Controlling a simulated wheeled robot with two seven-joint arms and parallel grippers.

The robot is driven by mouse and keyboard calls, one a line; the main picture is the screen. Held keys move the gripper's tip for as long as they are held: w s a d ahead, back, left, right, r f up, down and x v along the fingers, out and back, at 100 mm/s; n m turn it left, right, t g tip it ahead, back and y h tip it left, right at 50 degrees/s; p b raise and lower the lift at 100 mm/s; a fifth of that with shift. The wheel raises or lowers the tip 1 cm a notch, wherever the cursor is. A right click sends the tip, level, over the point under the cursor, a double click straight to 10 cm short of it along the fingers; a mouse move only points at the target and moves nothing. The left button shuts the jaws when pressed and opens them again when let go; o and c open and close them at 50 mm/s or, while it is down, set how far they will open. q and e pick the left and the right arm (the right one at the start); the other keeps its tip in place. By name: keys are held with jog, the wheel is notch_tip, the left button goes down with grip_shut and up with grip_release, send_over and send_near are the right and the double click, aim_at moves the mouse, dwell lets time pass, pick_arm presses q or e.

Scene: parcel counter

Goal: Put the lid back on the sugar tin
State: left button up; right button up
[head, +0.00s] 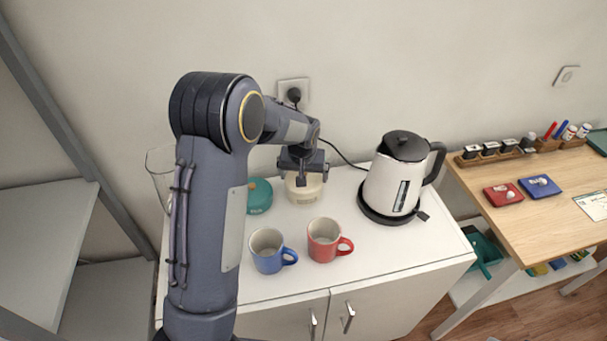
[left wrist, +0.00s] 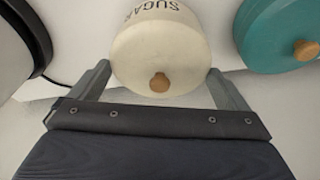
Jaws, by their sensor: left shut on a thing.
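The cream sugar tin (head: 304,193) stands at the back of the white cabinet top, partly hidden by my left gripper (head: 302,176). In the left wrist view its SUGAR lettering (left wrist: 155,7) shows at the top edge. The cream lid (left wrist: 158,50), with a round wooden knob (left wrist: 159,83), lies over the tin's mouth. My left gripper (left wrist: 160,88) is shut on the lid, one finger at each side. I cannot tell whether the lid rests fully on the rim. My right gripper is not in view.
A teal tin (head: 259,197) with a wooden knob stands close to the left of the sugar tin. A blue mug (head: 268,252) and a red mug (head: 324,241) stand in front. A white kettle (head: 393,183) stands to the right. The cabinet top's front right is clear.

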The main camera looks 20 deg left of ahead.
pick_arm(q)
jog(key=shift+s+f+b, duration=0.1)
jog(key=shift+f+b, duration=0.75)
jog(key=shift+f, duration=0.15)
dwell(1.1)
